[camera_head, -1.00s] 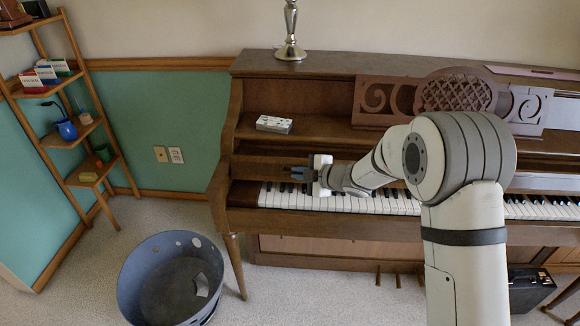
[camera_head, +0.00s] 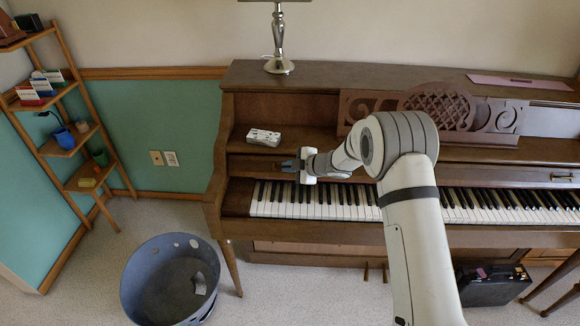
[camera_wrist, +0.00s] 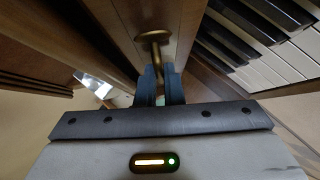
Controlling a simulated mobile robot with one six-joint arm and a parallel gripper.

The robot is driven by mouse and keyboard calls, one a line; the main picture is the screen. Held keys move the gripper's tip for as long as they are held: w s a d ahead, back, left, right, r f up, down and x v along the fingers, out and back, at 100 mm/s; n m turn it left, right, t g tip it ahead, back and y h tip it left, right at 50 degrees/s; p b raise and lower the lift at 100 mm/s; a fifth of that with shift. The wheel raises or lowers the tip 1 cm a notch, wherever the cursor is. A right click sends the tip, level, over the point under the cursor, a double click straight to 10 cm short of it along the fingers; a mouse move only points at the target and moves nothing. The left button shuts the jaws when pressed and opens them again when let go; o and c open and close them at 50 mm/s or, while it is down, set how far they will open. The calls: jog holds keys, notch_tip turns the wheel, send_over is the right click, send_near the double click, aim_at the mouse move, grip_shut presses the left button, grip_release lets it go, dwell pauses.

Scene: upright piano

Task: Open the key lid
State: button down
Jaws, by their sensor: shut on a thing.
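The brown wooden key lid (camera_head: 248,164) of the upright piano sits back above the keyboard. The white and black keys (camera_head: 330,203) show in front of it. My gripper (camera_head: 290,165) is at the lid's left part. In the wrist view, my gripper's fingers (camera_wrist: 160,82) are shut on a brass handle (camera_wrist: 154,40) fixed to the lid's wooden strip. A second brass handle (camera_head: 562,177) shows at the lid's right part. My arm hides part of the lid's middle.
A white box (camera_head: 263,137) lies on the piano ledge, and a silver lamp stand (camera_head: 279,50) is on top. A carved music stand (camera_head: 440,110) is behind my arm. A blue bin (camera_head: 165,285) is on the floor at left. A black case (camera_head: 492,286) is below the keyboard.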

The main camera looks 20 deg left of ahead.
jog(key=shift+w, duration=0.1)
dwell(0.3)
jog(key=c, duration=1.6)
grip_release()
jog(key=shift+o, duration=0.2)
jog(key=v, duration=0.7)
jog(key=shift+d+r, duration=0.2)
jog(key=shift+d, duration=0.1)
